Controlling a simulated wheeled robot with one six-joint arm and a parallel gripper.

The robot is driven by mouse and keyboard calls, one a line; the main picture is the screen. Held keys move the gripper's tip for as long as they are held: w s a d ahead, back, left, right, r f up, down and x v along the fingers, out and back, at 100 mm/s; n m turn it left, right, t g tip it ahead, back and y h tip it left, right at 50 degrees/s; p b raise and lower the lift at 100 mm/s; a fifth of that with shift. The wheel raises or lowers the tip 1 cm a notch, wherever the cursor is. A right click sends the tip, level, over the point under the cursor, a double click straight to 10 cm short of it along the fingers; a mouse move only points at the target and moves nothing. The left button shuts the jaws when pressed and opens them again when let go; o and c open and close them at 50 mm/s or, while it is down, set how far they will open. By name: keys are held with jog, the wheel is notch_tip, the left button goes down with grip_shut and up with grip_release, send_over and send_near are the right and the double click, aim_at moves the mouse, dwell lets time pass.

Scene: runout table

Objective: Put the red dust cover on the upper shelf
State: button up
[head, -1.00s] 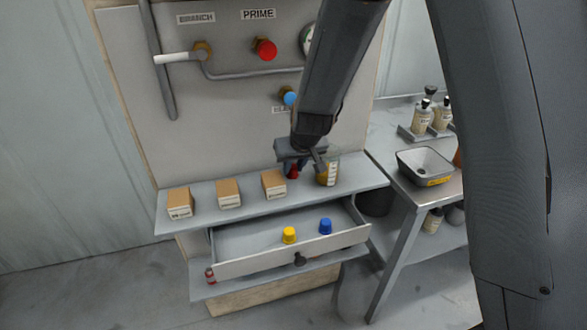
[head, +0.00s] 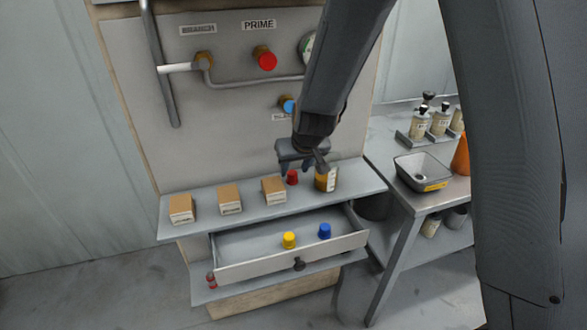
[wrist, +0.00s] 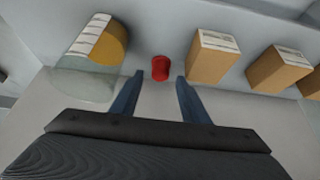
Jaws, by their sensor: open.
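The red dust cover (head: 292,177) stands on the upper shelf (head: 252,209), between a cardboard box and an amber jar. In the wrist view the red dust cover (wrist: 160,68) stands upright just beyond the fingertips, centred in the gap between them. My gripper (head: 297,170) is open and empty, just above and behind the cover in the head view; its two fingers also show apart in the wrist view (wrist: 160,76). No finger visibly touches the cover.
The amber jar (head: 326,180) stands close beside the cover; several boxes, the nearest one (head: 273,190), line the shelf. Below, an open drawer (head: 230,252) holds a yellow cap (head: 289,240) and a blue cap (head: 324,231). A side bench with a tray (head: 423,170) stands right.

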jog(key=p+v, duration=0.5)
jog(key=v, duration=0.4)
jog(key=s+d+r+m+g+h, duration=0.1)
jog(key=s+d+r+m+g, duration=0.1)
jog(key=s+d, duration=0.7)
jog(key=s+d+r+m+g+h, duration=0.1)
jog(key=s+d+r, duration=0.1)
jog(key=s+d, duration=0.65)
notch_tip(320, 180, down, 10)
jog(key=s+a+g+b, duration=0.1)
jog(key=b, duration=0.7)
jog(key=shift+s+a+r+b, duration=0.15)
jog(key=shift+s+a+b, duration=0.05)
jog(key=shift+a+b, duration=0.15)
